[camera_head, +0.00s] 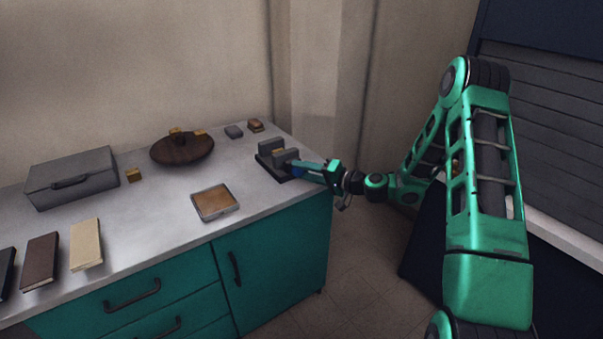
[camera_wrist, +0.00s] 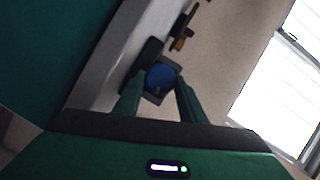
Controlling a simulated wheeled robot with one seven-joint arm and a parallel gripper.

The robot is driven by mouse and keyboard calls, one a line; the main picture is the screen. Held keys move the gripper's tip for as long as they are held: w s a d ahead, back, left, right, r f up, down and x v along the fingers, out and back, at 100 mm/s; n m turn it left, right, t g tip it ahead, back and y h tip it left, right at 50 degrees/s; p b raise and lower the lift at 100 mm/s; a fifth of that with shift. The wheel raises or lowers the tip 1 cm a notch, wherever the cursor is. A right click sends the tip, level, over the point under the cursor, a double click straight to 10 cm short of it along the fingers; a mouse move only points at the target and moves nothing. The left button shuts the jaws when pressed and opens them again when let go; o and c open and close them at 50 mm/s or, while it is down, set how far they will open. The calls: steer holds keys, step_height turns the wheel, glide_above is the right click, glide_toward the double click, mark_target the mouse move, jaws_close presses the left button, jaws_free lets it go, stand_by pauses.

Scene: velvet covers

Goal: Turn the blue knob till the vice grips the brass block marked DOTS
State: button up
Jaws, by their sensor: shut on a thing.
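The grey vice (camera_head: 271,153) stands at the right end of the counter, on a dark base. A small brass block (camera_head: 279,151) shows between its jaws; its marking is too small to read, and I cannot tell whether both jaws touch it. The blue knob (camera_head: 297,172) is on the vice's near right side, mostly hidden by my gripper in the head view. My gripper (camera_head: 303,169) reaches in from the right and is shut on the knob. In the wrist view the round blue knob (camera_wrist: 161,77) sits between the fingertips (camera_wrist: 158,88).
A brown round dish (camera_head: 182,151) with brass blocks stands at the back. Another brass block (camera_head: 134,175) lies beside a grey case (camera_head: 72,180). A shallow tray (camera_head: 215,202) and several books (camera_head: 86,245) lie nearer. Two small items (camera_head: 234,132) stand behind the vice.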

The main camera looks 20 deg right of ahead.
steer(key=shift+d+f+m, duration=0.15)
steer(key=shift+d+m, duration=0.05)
steer(key=shift+m, duration=0.2)
steer(key=o, duration=1.1)
steer(key=shift+c, duration=0.2)
steer(key=v, duration=1)
steer(key=shift+s+d, duration=0.25)
steer(key=shift+f, duration=0.15)
